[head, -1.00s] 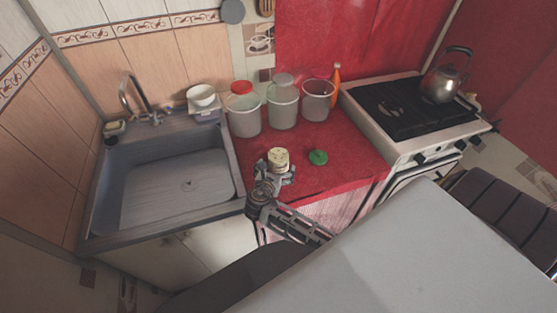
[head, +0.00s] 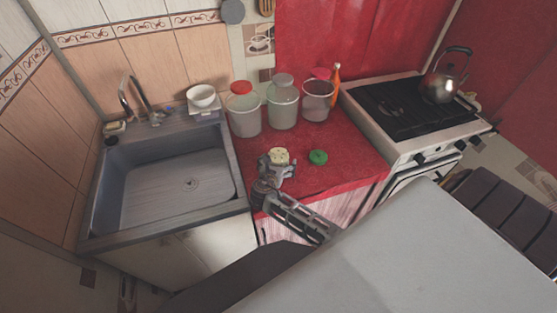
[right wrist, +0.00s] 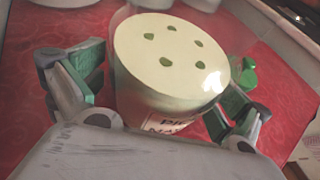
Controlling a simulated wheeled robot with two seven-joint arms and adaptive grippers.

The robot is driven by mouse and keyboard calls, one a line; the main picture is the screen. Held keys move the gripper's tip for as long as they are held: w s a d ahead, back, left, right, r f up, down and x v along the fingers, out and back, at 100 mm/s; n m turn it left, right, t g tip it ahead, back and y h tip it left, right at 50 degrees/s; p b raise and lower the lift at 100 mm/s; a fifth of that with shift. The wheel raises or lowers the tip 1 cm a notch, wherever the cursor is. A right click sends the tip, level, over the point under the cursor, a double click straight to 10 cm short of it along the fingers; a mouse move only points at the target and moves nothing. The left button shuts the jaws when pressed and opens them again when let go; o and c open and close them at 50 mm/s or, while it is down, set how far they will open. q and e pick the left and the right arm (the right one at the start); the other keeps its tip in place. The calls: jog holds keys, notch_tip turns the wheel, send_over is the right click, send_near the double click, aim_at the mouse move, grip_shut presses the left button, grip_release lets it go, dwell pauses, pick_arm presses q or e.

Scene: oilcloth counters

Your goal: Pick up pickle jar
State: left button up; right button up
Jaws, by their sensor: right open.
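The pickle jar (head: 279,155) stands upright on the red counter, its cream top with green spots showing. It also shows close up in the right wrist view (right wrist: 170,55), with part of a printed label on its side. My right gripper (head: 276,168) is at the near side of the jar. In the right wrist view its fingers (right wrist: 155,90) are spread, one on each side of the jar; contact is not clear. The jar's lower part is hidden behind the gripper. My left gripper is not in view.
A green lid (head: 318,157) lies right of the jar. Three large clear containers, including the middle one (head: 282,105), stand behind, with an orange bottle (head: 335,80). A sink (head: 175,175) is at left, a stove (head: 410,110) with a kettle (head: 443,85) at right.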

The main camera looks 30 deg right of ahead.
dwell(0.3)
jog(key=c, duration=1.6)
jog(key=shift+r, duration=0.1)
jog(key=shift+c, duration=0.3)
